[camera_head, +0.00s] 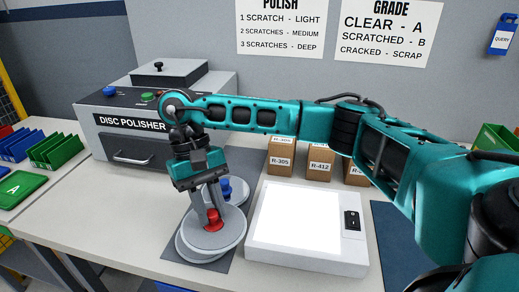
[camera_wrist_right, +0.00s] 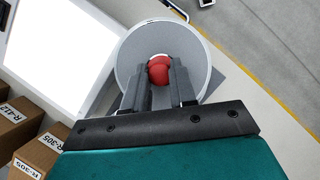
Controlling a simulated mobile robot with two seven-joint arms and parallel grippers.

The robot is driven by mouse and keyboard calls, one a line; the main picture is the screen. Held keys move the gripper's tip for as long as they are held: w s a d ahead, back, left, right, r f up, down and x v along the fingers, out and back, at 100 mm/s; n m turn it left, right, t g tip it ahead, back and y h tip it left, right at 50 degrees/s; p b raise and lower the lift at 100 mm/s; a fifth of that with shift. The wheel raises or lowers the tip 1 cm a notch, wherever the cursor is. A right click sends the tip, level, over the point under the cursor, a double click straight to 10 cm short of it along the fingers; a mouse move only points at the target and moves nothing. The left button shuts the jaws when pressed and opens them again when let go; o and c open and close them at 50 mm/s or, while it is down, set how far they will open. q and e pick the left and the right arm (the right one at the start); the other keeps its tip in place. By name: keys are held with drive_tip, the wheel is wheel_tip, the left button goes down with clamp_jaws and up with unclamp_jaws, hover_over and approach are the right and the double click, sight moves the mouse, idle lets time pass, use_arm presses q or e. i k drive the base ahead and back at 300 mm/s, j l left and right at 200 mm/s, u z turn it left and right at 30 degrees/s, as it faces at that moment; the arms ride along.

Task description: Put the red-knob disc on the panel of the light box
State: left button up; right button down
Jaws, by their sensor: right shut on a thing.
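The red-knob disc (camera_head: 222,236) is a grey disc with a red knob (camera_head: 213,218) at its middle. My right gripper (camera_head: 208,208) is shut on the red knob from above. In the right wrist view the two fingers (camera_wrist_right: 159,85) stand on either side of the knob, over the grey disc (camera_wrist_right: 134,63). The disc is over or on other grey discs on a dark mat; I cannot tell whether it touches them. The light box (camera_head: 350,262) is to the right, its white panel (camera_head: 299,220) lit and bare. My left gripper is not in view.
A disc with a blue knob (camera_head: 226,186) sits just behind. The disc polisher (camera_head: 125,153) stands at the back left. Several brown boxes (camera_head: 280,160) stand behind the light box. Green and blue racks (camera_head: 54,151) and a green tray marked A (camera_head: 17,188) are at the left.

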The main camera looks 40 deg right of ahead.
sight(300, 215)
drive_tip(key=i+j, duration=0.45)
drive_tip(key=i+z, duration=0.1)
drive_tip(key=z, duration=1.15)
drive_tip(key=j, duration=0.05)
